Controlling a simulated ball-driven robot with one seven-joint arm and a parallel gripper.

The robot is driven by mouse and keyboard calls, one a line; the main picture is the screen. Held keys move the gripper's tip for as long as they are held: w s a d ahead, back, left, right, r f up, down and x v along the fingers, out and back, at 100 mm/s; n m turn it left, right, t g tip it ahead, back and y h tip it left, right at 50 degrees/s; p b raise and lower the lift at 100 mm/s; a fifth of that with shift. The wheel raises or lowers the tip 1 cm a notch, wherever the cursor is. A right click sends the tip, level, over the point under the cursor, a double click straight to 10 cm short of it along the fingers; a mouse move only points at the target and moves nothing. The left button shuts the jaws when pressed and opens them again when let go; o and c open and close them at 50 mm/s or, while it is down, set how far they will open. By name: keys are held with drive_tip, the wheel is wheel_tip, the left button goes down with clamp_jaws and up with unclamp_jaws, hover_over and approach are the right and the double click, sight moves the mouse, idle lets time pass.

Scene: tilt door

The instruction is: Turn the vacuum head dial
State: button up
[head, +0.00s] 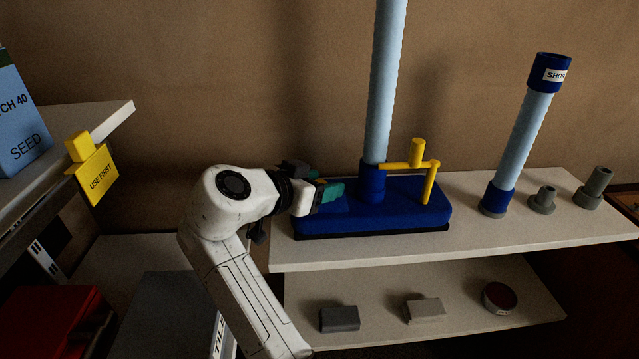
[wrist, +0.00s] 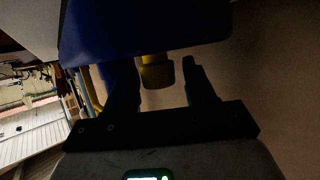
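The blue vacuum head (head: 405,205) lies on the upper shelf, with a pale blue tube rising from it. My gripper (head: 326,188) is at its left end in the head view, its teal fingers close to the blue body. In the wrist view the vacuum head (wrist: 145,28) fills the top. A short yellow dial (wrist: 157,72) sticks out from it, between the two dark fingers of my gripper (wrist: 160,85). Gaps show on both sides of the dial, so the fingers look open around it. In the head view the dial is mostly hidden by the gripper.
A yellow crank-like bar (head: 431,182) juts right from the tube's base. A shorter tube (head: 520,135) and two grey fittings (head: 543,199) stand on the right. The lower shelf (head: 380,300) holds small blocks and a round tin. A yellow "USE FIRST" tag (head: 98,176) hangs at left.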

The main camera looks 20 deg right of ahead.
drive_tip(key=shift+o, duration=0.2)
drive_tip(key=v, duration=1)
drive_tip(key=shift+s+a, duration=0.25)
drive_tip(key=shift+a, duration=0.1)
drive_tip(key=shift+r, duration=0.1)
